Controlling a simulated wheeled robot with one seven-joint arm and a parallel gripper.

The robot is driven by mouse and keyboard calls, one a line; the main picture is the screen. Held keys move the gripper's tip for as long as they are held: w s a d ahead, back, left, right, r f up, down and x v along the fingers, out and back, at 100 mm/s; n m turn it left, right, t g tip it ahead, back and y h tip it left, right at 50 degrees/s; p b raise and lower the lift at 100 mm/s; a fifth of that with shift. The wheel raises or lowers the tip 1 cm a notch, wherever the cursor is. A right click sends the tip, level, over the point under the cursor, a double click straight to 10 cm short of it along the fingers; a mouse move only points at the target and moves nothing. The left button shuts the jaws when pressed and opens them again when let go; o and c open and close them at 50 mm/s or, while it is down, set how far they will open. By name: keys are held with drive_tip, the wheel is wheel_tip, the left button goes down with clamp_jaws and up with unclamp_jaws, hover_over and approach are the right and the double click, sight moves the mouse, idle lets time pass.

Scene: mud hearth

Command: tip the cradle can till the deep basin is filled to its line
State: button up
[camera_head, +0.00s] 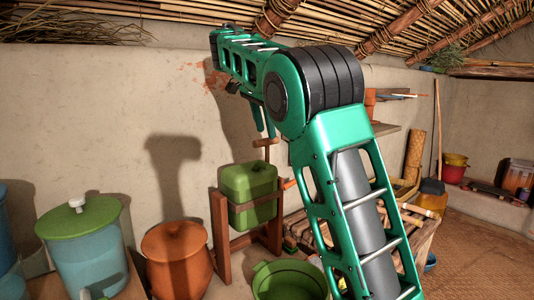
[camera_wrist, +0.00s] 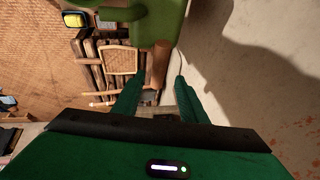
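The cradle can (camera_head: 249,190) is a green, boxy can hung in a brown wooden frame (camera_head: 222,230) against the wall, and it looks upright. A wooden handle (camera_head: 265,143) stands above it. A green basin (camera_head: 262,284), apparently the deep basin, sits below and in front; its fill line and water level cannot be made out. My gripper (camera_head: 264,122) is above the can, near the handle. In the wrist view my gripper (camera_wrist: 157,82) has its fingers apart, with a brown wooden piece (camera_wrist: 161,62) beyond and between the tips.
A clay pot (camera_head: 176,262) and a blue-green lidded container (camera_head: 82,250) stand left of the frame. A slatted wooden bench (camera_head: 415,245) is at right, behind my arm. The wall is close behind the can. Open matted floor (camera_head: 475,245) lies at far right.

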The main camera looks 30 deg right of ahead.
drive_tip(key=x, duration=1)
drive_tip(key=shift+s, duration=0.1)
drive_tip(key=shift+d, duration=0.1)
clamp_jaws()
